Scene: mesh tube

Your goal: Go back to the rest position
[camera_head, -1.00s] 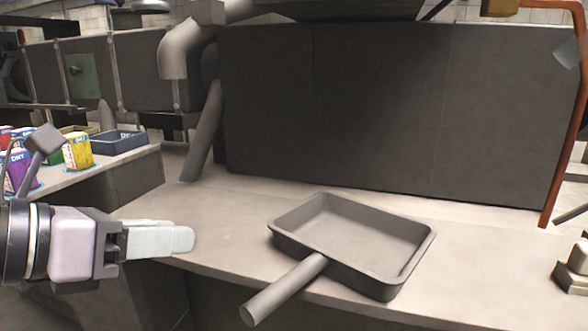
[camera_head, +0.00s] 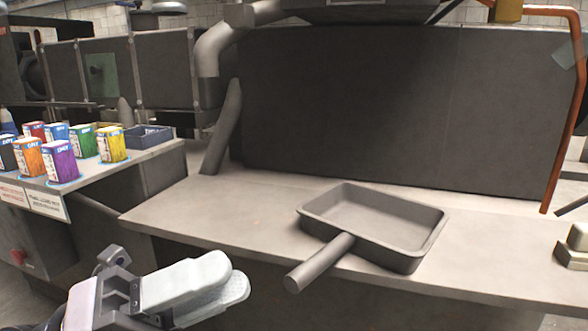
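My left gripper (camera_head: 213,282) is at the lower left, in front of the worktable's front edge. Its two pale fingers lie close together with nothing visible between them, and it looks shut and empty. It is apart from the grey rectangular pan (camera_head: 375,220), which rests on the worktable to the right. The pan is empty, and its round handle (camera_head: 318,264) points down and left over the front edge. My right gripper is not in view.
The pale worktable (camera_head: 215,212) has bare room left of the pan. Several coloured boxes (camera_head: 62,162) and a dark blue tray (camera_head: 148,137) stand on a side bench at left. A dark panel (camera_head: 360,105) closes the back. A block-like fixture (camera_head: 572,255) sits at the right edge.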

